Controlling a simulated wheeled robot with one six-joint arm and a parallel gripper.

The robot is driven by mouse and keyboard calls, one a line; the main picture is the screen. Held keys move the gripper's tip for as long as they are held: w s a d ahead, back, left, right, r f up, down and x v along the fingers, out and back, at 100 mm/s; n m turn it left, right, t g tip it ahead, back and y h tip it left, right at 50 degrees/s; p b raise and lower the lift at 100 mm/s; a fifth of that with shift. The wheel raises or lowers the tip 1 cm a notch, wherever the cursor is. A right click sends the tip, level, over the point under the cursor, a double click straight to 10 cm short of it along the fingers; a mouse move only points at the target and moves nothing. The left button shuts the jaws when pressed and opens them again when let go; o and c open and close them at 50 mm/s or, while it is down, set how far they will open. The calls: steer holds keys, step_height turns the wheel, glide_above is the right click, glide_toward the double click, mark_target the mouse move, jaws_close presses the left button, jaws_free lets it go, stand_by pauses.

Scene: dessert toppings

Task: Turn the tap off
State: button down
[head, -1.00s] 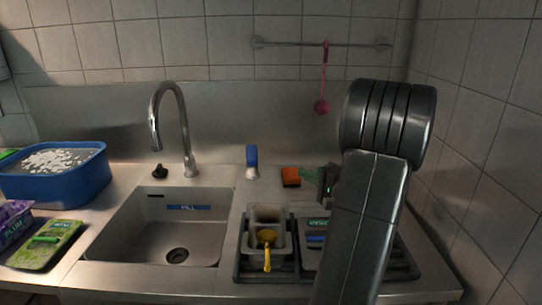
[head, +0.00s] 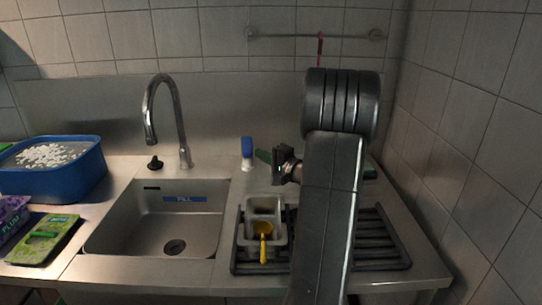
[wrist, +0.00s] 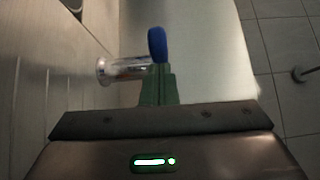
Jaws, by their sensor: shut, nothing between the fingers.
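The tap (head: 180,120) is a tall curved chrome spout standing behind the sink, with a black knob (head: 155,163) just left of its base. I see no clear stream of water under the spout. My gripper (head: 259,156) is shut and empty, above the counter behind the drying rack. It points left, with the blue-topped white item (head: 247,148) close to its tips and the tap farther left. In the wrist view, the green fingers (wrist: 160,72) are together.
The sink (head: 160,225) is in front of the tap. A rack (head: 375,240) and a grey container (head: 243,236) holding a yellow spoon (head: 263,232) are right of it. A blue tub (head: 60,177) and a green packet (head: 45,235) are at left. The tiled wall stands behind.

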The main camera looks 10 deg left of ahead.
stand_by(0.3)
steer(key=s+a+b, duration=0.1)
steer(key=b, duration=0.1)
steer(key=shift+a+b, duration=0.3)
steer(key=shift+a, duration=0.05)
steer(key=shift+f, duration=0.1)
steer(key=w+d+b+v, duration=0.1)
steer(key=b+v, duration=0.1)
steer(key=v, duration=1.1)
steer(key=shift+w, duration=0.15)
steer(key=shift+w, duration=0.1)
